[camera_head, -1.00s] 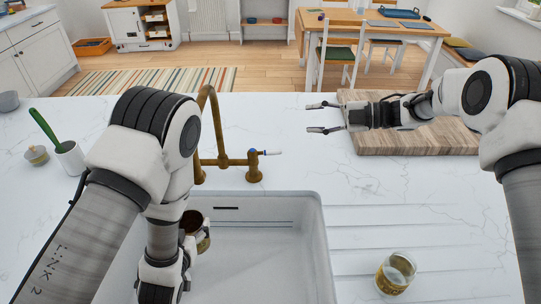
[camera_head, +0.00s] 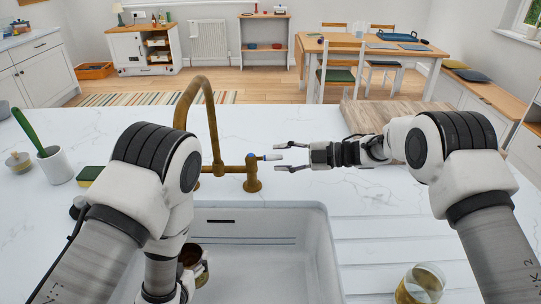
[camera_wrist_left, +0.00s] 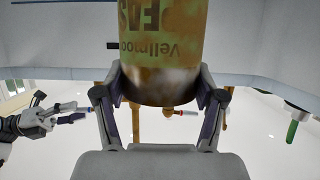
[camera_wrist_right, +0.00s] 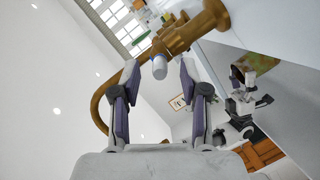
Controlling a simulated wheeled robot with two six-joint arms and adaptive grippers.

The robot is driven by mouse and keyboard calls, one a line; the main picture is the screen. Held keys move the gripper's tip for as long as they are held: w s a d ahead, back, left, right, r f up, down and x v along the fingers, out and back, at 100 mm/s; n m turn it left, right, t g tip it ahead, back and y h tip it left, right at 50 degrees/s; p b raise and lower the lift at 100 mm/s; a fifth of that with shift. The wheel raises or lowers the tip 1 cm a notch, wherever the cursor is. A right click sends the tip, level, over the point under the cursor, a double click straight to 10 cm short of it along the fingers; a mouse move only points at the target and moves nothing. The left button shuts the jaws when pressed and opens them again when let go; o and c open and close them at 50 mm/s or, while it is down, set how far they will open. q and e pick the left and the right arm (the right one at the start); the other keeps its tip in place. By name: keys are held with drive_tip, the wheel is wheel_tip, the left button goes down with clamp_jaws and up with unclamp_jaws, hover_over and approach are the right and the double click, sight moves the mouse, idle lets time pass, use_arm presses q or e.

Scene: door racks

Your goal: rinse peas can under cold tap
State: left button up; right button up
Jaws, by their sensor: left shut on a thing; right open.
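The peas can (camera_head: 191,256) is open-topped and hangs in the left of the sink basin (camera_head: 270,262). Its yellow-green label shows upside down in the left wrist view (camera_wrist_left: 165,45). My left gripper (camera_wrist_left: 160,92) is shut on the can; in the head view my arm mostly hides it. The brass tap (camera_head: 211,140) has a side handle with a blue mark and pale lever (camera_head: 270,157). My right gripper (camera_head: 276,157) is open beside that lever. In the right wrist view the lever's end (camera_wrist_right: 160,67) sits between the open fingers, with gaps either side. No water stream shows.
A glass jar or tin (camera_head: 421,284) stands on the drainboard at the right. A wooden board (camera_head: 385,113) lies behind my right arm. A sponge (camera_head: 90,174) and a white pot with a green brush (camera_head: 54,163) stand left of the sink.

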sight(271, 160)
use_arm(q)
drive_tip(key=shift+r, duration=0.45)
use_arm(e)
drive_tip(key=x, duration=0.3)
drive_tip(key=shift+a, duration=0.25)
drive_tip(key=shift+c, duration=0.3)
clamp_jaws()
